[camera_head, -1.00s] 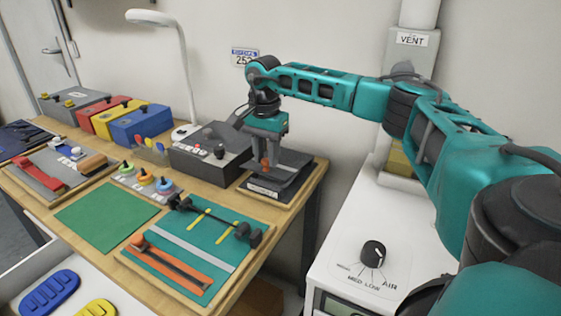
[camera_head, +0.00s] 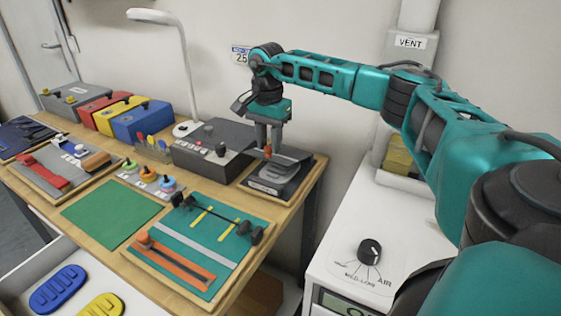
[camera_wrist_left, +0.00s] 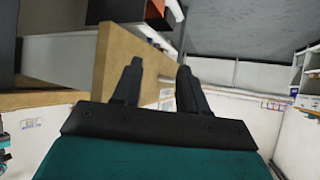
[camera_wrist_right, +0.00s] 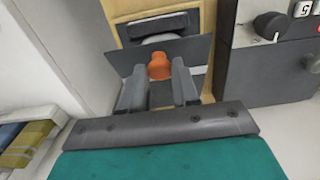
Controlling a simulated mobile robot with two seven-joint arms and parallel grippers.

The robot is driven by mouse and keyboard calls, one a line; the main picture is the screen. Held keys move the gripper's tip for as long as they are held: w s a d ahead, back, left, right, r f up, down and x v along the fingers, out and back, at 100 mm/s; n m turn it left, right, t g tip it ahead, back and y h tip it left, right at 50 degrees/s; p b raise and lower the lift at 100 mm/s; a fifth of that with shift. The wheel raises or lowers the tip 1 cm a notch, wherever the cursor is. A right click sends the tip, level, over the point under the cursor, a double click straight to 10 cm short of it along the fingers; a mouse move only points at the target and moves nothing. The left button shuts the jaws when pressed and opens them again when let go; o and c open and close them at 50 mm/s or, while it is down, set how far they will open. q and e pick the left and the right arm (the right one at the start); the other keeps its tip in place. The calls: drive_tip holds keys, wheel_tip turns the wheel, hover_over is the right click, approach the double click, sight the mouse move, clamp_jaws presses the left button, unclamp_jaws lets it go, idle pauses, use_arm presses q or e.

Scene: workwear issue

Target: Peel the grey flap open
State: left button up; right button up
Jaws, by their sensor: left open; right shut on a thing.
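The grey flap (camera_head: 291,155) is a flat sheet on a dark pad (camera_head: 270,186) at the table's back right corner. It stands partly lifted and tilted over the pad. Its orange tab (camera_head: 267,150) sits between the fingers of my right gripper (camera_head: 268,146), which is shut on it. In the right wrist view the flap (camera_wrist_right: 198,52) spans in front of the fingertips, with the orange tab (camera_wrist_right: 160,66) between them. How far the flap's hinge side is freed is hard to tell. My left gripper (camera_wrist_left: 160,72) is open and empty, away from the flap.
A grey control box (camera_head: 212,150) with knobs stands close left of the pad. A teal board (camera_head: 180,235) with straps lies in front. A white cabinet (camera_head: 350,220) stands to the right. A wooden panel edge (camera_wrist_left: 115,60) is near my left gripper.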

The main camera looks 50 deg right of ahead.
drive_tip(key=shift+w+d+r+p, duration=0.1)
drive_tip(key=shift+d+r+p, duration=0.3)
drive_tip(key=shift+r+p, duration=0.3)
drive_tip(key=shift+d+r, duration=0.1)
drive_tip(key=shift+d, duration=0.05)
drive_tip(key=shift+w+d+r, duration=0.15)
drive_tip(key=shift+d+r, duration=0.2)
drive_tip(key=shift+r, duration=0.1)
drive_tip(key=shift+w+d+r, duration=0.2)
drive_tip(key=shift+d+r, duration=0.5)
drive_tip(key=shift+r, duration=0.05)
drive_tip(key=shift+w+d+r, duration=0.1)
drive_tip(key=shift+d+r, duration=0.2)
drive_tip(key=shift+r, duration=0.05)
drive_tip(key=shift+d, duration=0.1)
